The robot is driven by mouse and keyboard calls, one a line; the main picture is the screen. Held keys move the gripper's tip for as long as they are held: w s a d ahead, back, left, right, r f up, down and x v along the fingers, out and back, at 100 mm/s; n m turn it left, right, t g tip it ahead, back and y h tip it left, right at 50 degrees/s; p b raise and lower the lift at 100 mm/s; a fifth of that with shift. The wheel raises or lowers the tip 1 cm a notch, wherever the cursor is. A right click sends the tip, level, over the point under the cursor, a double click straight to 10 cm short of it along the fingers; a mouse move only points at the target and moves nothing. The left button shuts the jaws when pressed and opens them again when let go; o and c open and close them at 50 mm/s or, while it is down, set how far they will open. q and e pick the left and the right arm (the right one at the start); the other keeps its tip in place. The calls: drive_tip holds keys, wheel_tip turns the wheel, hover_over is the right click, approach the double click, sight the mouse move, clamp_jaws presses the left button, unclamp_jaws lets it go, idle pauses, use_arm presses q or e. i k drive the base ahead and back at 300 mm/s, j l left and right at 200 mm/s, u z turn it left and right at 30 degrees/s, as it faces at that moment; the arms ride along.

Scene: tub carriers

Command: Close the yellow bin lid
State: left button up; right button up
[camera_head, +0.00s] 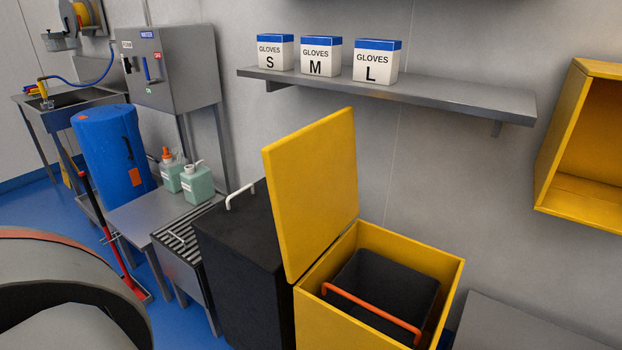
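The yellow bin (440,284) stands at the lower middle right, with its top open. Its yellow lid (312,190) stands up, hinged along the bin's left side and tilted slightly. Inside the bin is a dark inner tub (385,285) with an orange handle bar (372,313) across its near side. The bin's lower part is cut off by the bottom of the view. Neither of my grippers is in view. A large grey curved part at the lower left may be my own arm.
A black bin (238,250) with a white handle stands directly left of the yellow bin. A wall shelf (450,97) holding three glove boxes (321,57) is above. A yellow open wall box (585,150) hangs at right. A grey surface (530,325) lies right of the bin.

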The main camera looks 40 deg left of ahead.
sight(311, 171)
drive_tip(key=j, duration=0.5)
drive_tip(key=k+j+z, duration=0.15)
drive_tip(key=j, duration=0.8)
drive_tip(key=k+j+z, duration=0.15)
drive_tip(key=j, duration=0.85)
drive_tip(key=k+j+z, duration=0.15)
drive_tip(key=j, duration=0.3)
